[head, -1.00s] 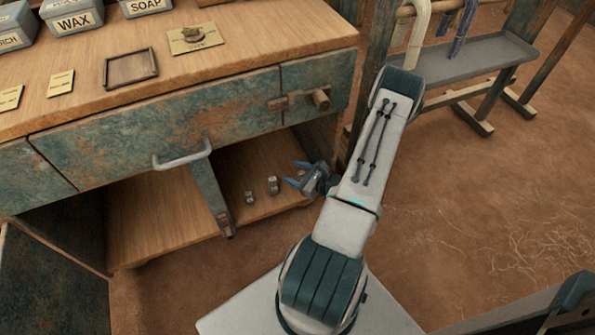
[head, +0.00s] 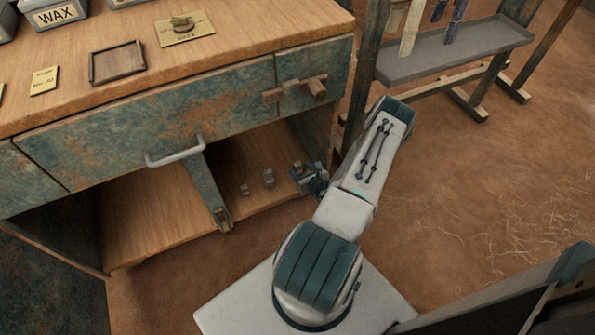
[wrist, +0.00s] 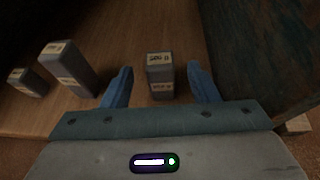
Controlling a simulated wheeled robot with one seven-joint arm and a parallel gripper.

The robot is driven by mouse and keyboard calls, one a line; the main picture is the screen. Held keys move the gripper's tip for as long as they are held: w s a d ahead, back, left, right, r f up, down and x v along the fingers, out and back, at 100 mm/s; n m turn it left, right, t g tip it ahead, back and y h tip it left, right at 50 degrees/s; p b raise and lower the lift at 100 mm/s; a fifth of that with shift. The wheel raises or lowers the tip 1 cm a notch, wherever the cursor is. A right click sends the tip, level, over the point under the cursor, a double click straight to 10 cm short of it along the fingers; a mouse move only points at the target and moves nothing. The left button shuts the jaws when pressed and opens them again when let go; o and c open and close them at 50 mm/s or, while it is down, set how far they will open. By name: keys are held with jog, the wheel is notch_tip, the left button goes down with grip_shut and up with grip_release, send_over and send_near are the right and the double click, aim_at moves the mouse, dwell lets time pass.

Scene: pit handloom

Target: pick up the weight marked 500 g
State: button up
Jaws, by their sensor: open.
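Three grey block weights with pale labels stand on the wooden floor of the open compartment under the bench. In the wrist view, one weight (wrist: 160,78) stands between the blue fingers of my gripper (wrist: 159,70). The gripper is open, with a gap on each side of this weight. Its labels are small and blurred, seemingly upside down, perhaps reading 500 g. A larger-looking weight (wrist: 68,72) and a smaller one (wrist: 28,84) stand to its left. In the head view, my gripper (head: 302,176) is at the compartment's right side; the left two weights show as a weight (head: 269,178) and a smaller one (head: 244,190).
A divider (head: 207,190) splits the compartment left of the weights. A dark side wall (wrist: 255,50) stands close right of my gripper. The drawer front (head: 110,145) with its handle (head: 175,152) hangs above. The bench top (head: 220,50) carries a frame, plaques and boxes.

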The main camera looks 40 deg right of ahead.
aim_at(296, 164)
jog(key=shift+b+x, duration=1.3)
jog(key=shift+x, duration=1.4)
jog(key=shift+d, duration=0.1)
grip_shut()
